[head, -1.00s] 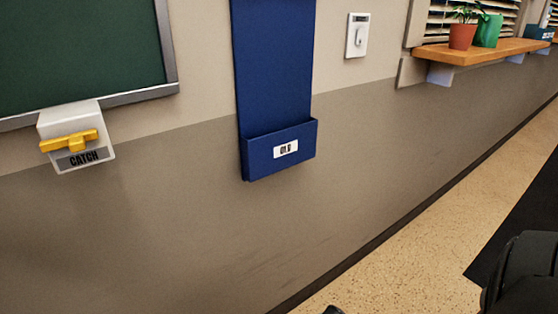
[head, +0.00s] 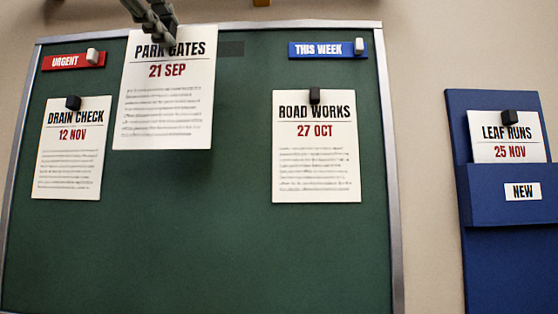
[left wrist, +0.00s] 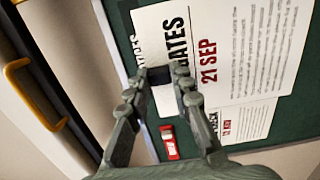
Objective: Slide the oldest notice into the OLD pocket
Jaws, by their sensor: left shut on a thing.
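The PARK GATES notice (head: 165,105), dated 21 SEP, is at the upper left of the green board in the head view. It hangs upright from my left gripper (head: 160,18), and its top reaches above the board's top frame. In the left wrist view the gripper (left wrist: 160,85) is shut at the notice's top edge, with a dark block between the fingertips. The notice (left wrist: 240,60) lies beyond the fingers, partly covering another sheet. The OLD pocket is out of view now. My right gripper is not in view.
DRAIN CHECK (head: 70,160), 12 NOV, and ROAD WORKS (head: 317,165), 27 OCT, hang on the board (head: 240,250) under dark magnets. The blue NEW pocket (head: 490,210) at right holds LEAF RUNS (head: 490,125), 25 NOV. URGENT (head: 65,63) and THIS WEEK (head: 310,50) labels sit near the top.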

